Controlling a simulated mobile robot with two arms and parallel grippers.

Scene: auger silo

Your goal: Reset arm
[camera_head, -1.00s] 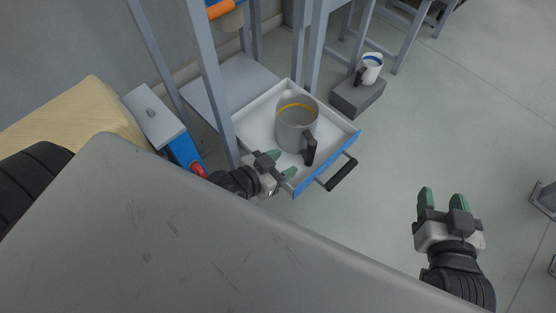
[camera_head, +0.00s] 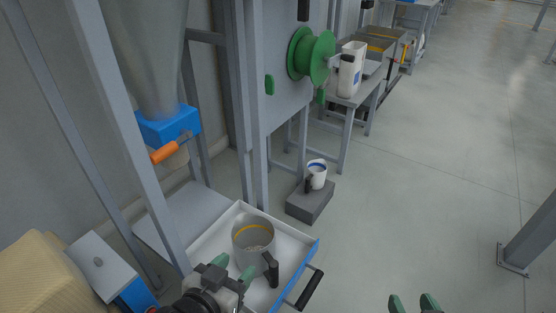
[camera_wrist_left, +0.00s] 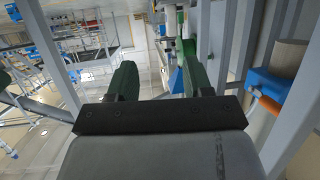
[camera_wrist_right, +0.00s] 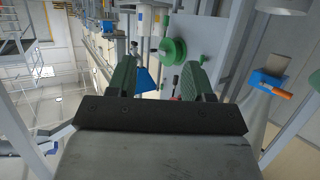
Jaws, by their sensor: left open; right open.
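My left gripper (camera_head: 234,271) is in the lower middle of the head view, in front of the near side of the open drawer. Its green fingers are apart with nothing between them, as the left wrist view (camera_wrist_left: 155,82) also shows. My right gripper (camera_head: 415,303) shows only its green fingertips at the bottom edge of the head view, over open floor. It is open and empty in the right wrist view (camera_wrist_right: 157,82). A grey jug with a yellow band (camera_head: 253,236) stands upright in the drawer (camera_head: 206,246), just beyond the left gripper. The jug is not held.
A hopper with a blue outlet (camera_head: 168,126) and orange handle (camera_head: 164,153) hangs at left. A green spool (camera_head: 311,55) is beyond. Floor to the right is clear up to a grey post (camera_head: 531,232).

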